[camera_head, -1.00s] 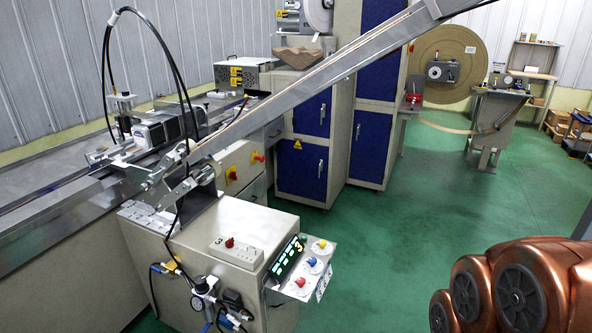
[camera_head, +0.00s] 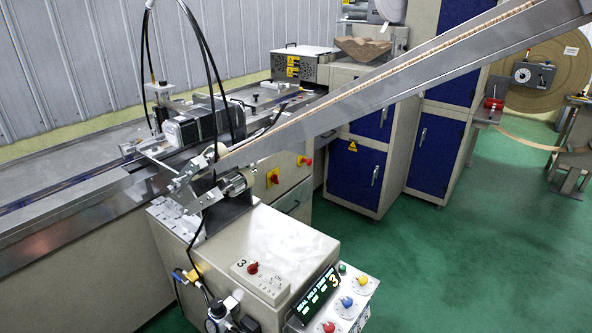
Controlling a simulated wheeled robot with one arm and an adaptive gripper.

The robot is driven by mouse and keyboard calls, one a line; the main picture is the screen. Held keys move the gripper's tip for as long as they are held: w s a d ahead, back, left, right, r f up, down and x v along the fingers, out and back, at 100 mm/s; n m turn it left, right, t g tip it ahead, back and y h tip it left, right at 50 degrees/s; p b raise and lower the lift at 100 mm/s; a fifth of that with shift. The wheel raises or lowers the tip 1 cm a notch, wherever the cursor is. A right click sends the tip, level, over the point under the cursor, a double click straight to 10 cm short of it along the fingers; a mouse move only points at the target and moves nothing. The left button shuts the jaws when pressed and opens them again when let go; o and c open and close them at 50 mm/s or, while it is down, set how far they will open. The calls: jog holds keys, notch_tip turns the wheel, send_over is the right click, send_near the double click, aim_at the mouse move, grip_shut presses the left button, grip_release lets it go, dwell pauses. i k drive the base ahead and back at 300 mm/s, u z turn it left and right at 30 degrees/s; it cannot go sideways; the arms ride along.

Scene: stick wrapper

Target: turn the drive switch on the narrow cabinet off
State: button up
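A cream cabinet (camera_head: 262,248) stands in the foreground, with a red knob (camera_head: 253,268) on a small switch plate marked 3 on its top. Behind it, a cream cabinet front (camera_head: 293,187) carries a red rotary switch on a yellow plate (camera_head: 273,177) and a red button on yellow (camera_head: 305,161). Tall narrow cabinets with blue doors (camera_head: 435,152) stand further back. I cannot read which control is labelled drive, nor tell any switch's on or off position. My gripper is not in view.
A lit display panel (camera_head: 312,297) with red, blue and yellow knobs (camera_head: 346,302) juts from the front cabinet's right side. A long sloping metal chute (camera_head: 400,92) crosses above. Black hoses arch over the conveyor (camera_head: 70,210). Green floor (camera_head: 460,260) is clear at right.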

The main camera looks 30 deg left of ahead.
aim_at(275, 179)
jog(key=i, duration=1.2)
jog(key=u, duration=2.95)
